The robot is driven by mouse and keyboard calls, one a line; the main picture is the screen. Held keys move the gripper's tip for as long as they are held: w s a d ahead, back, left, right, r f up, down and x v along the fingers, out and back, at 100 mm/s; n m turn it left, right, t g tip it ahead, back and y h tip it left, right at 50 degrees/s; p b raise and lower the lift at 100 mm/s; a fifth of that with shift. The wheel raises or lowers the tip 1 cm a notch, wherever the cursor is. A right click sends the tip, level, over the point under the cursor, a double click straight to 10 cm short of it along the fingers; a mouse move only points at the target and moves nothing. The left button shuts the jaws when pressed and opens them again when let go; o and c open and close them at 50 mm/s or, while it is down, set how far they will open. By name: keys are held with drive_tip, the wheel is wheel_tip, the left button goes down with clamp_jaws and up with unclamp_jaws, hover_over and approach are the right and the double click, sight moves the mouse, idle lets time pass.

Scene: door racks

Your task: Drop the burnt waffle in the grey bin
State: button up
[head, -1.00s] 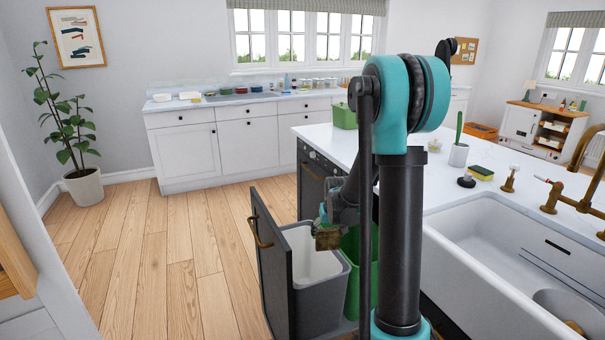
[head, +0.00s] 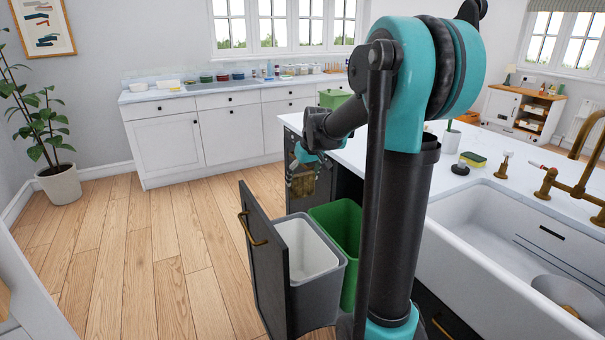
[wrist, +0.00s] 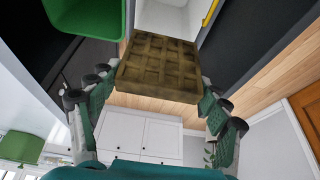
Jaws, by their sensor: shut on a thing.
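The burnt waffle (wrist: 158,70) is a dark brown square with a grid, held between the two fingers of my gripper (wrist: 160,95) in the wrist view. In the head view my gripper (head: 303,172) holds the waffle (head: 302,186) above and behind the bins, higher than their rims. The grey bin (head: 318,284) has a pale inner liner and stands open in a pulled-out drawer. In the wrist view the grey bin's pale inside (wrist: 172,18) shows at the top, beyond the waffle. The waffle is apart from the bin.
A green bin (head: 343,222) stands right beside the grey one. The dark drawer front (head: 264,262) with a brass handle stands on the left. The island counter (head: 350,155) and white sink (head: 500,240) are to the right. Wooden floor at left is clear.

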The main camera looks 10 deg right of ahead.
sight(304, 182)
drive_tip(key=shift+f, duration=1.85)
drive_tip(key=o, duration=1.2)
drive_tip(key=v, duration=1.2)
